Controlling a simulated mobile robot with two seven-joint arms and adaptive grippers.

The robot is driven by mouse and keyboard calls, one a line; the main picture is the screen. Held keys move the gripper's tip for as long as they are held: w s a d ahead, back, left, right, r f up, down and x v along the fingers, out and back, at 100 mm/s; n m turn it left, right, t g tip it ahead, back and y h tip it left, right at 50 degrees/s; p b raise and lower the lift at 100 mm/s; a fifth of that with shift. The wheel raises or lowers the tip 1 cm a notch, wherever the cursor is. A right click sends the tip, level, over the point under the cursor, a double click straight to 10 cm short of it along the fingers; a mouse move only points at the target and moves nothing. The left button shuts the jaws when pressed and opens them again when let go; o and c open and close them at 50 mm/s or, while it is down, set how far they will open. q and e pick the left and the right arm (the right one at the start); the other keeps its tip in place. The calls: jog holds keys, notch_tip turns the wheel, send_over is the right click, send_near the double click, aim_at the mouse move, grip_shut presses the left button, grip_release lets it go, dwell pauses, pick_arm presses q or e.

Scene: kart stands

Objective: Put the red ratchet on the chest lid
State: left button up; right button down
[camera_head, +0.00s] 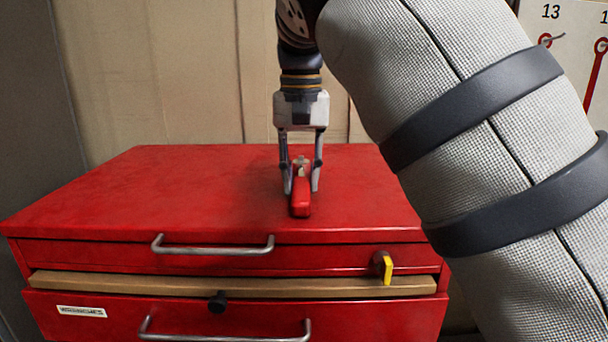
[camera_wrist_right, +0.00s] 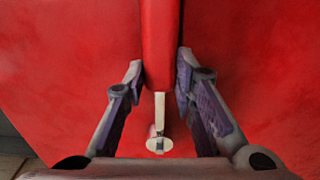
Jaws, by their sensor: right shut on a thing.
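The red ratchet (camera_head: 300,199) has a red handle and a short metal shaft and head. In the head view it is at the chest lid (camera_head: 190,190), right of the lid's middle, with its handle toward the front edge. My right gripper (camera_head: 301,187) points down from above and is shut on the ratchet. In the right wrist view the ratchet (camera_wrist_right: 160,45) runs between the two fingers (camera_wrist_right: 163,88), with its metal head toward the palm. Whether it rests fully on the lid is hard to tell. My left gripper is not in view.
A wooden board (camera_head: 130,284) shows below the lid section. The lid's left half is bare. A wall board with numbered tools (camera_head: 565,40) is at the upper right.

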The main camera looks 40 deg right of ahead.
aim_at(300, 179)
jog(key=c, duration=1.7)
grip_release()
jog(key=shift+w+f, duration=0.25)
jog(key=shift+w, duration=0.05)
jog(key=o, duration=0.4)
jog(key=shift+d, duration=0.1)
jog(key=shift+s+r, duration=0.1)
jog(key=shift+s, duration=0.1)
jog(key=shift+w+r, duration=0.15)
jog(key=shift+r, duration=0.05)
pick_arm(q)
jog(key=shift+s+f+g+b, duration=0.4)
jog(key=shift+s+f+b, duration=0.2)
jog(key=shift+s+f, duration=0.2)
pick_arm(e)
jog(key=shift+r, duration=5.9)
jog(key=shift+f, duration=0.1)
